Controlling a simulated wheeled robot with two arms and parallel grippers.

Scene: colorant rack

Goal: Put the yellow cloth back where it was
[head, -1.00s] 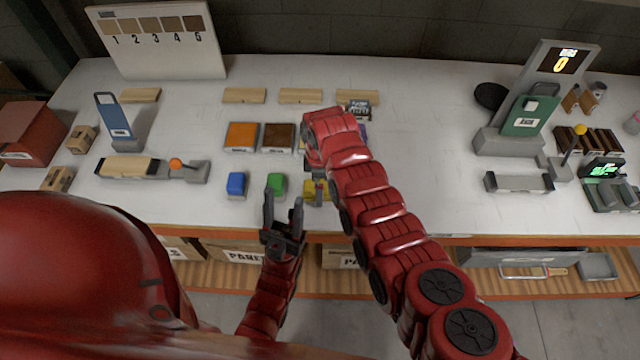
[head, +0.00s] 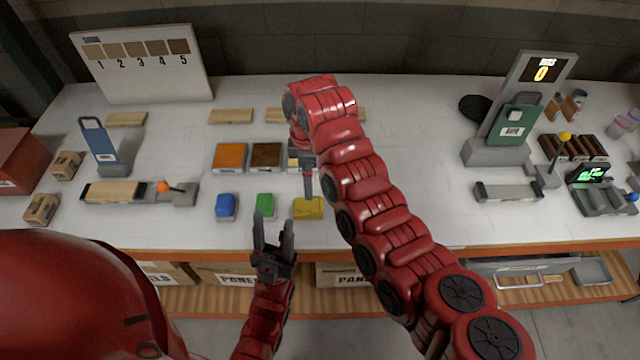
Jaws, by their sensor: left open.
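The yellow cloth (head: 309,208) lies folded on the white bench near its front edge, right of the green cloth (head: 265,206) and the blue cloth (head: 225,207). My right gripper (head: 308,190) points down just behind the yellow cloth and appears apart from it. Its fingers overlap in this view and my right arm covers part of it, so its opening is unclear.
An orange-brown block (head: 230,157) and a dark brown block (head: 266,157) sit behind the cloths. Light wooden blocks (head: 231,116) line the back. A holder with an orange-knobbed lever (head: 163,187) is at left, a scale-like stand (head: 497,150) at right. My right arm hides the bench's middle.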

